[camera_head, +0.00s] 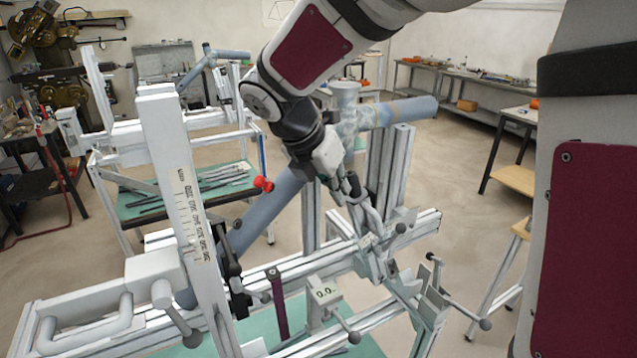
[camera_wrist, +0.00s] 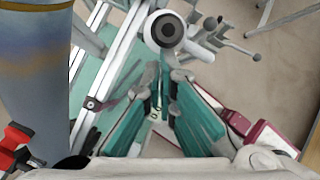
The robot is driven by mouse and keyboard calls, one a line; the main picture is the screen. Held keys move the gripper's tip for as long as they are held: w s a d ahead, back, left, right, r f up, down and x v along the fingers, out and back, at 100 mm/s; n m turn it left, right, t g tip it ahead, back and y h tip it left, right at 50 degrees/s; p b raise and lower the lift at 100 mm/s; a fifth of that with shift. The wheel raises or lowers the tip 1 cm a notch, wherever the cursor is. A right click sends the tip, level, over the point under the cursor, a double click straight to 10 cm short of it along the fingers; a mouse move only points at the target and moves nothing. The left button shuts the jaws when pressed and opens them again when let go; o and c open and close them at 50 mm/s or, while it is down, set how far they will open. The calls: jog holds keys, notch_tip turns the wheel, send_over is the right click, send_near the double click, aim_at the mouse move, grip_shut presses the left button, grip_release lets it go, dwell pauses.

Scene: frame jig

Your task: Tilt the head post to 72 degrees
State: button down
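I take the tall white post with a printed scale (camera_head: 178,190) as the head post; it stands at the left of the jig and leans slightly from vertical. A white clamp block (camera_head: 155,275) with a ball-ended lever (camera_head: 178,318) sits at its lower part. My gripper (camera_head: 368,222) points down over the right part of the jig, away from that post.
A blue-grey frame tube (camera_head: 265,212) slants across the jig, with a red knob (camera_head: 263,184) beside it. A small block reading 0.0 (camera_head: 325,293) sits at the front. Several ball-ended levers (camera_head: 484,323) stick out at the right. Open floor lies right of the jig.

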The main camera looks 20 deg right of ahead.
jog(key=v, duration=1.1)
jog(key=s+d+f+m+t+y, duration=0.1)
jog(key=s+d+f+m+y, duration=0.1)
jog(key=s+m, duration=0.7)
jog(key=s+d+f+m+t+y+b, duration=0.1)
jog(key=s+d+f+m+t+y, duration=0.1)
jog(key=s+m, duration=0.7)
notch_tip(320, 180, down, 2)
jog(key=d+m+y, duration=0.1)
jog(key=m, duration=0.6)
jog(key=shift+s+m+y, duration=0.35)
jog(key=shift+m+y, duration=0.05)
jog(key=shift+d, duration=0.1)
